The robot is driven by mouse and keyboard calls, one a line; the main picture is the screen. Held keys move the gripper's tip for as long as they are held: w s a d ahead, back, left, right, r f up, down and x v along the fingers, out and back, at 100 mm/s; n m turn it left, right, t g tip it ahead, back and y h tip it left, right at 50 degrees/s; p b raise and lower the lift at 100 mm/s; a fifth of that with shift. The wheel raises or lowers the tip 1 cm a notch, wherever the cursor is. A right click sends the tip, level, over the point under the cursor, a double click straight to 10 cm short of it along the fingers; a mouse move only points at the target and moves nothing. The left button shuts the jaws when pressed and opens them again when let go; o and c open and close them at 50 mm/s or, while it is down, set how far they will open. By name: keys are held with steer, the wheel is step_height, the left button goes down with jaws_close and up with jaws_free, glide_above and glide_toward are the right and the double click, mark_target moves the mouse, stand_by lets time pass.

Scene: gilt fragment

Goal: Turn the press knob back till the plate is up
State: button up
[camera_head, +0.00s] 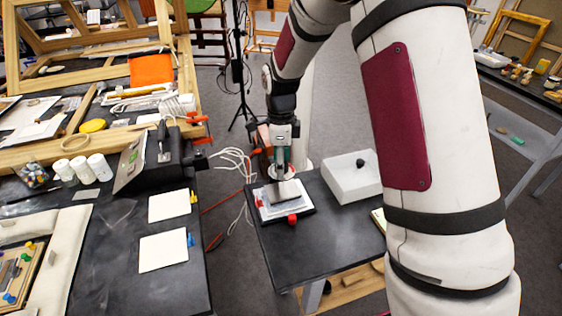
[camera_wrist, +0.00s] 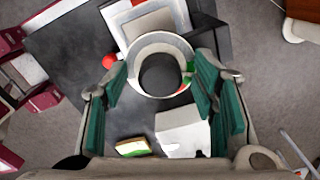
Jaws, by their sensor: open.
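In the wrist view my gripper (camera_wrist: 159,82) is open, with green-padded fingers either side of a round white-rimmed piece with a dark middle, seemingly the press knob (camera_wrist: 160,74). Whether the fingers touch it is unclear. The press (camera_head: 266,208) has a white base on a dark board, and a grey plate (camera_head: 289,190) shows partly below my gripper. My fingers hide much of the press, and the plate's height cannot be told.
A red ball (camera_head: 292,219) sits at the press's front edge and also shows in the wrist view (camera_wrist: 109,61). A white box (camera_head: 350,182) with a black knob stands to the right. The black table (camera_head: 320,245) is clear in front. A cluttered workbench is left.

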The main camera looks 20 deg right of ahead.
steer(key=c, duration=1.2)
steer(key=shift+o, duration=0.2)
steer(key=shift+n, duration=0.3)
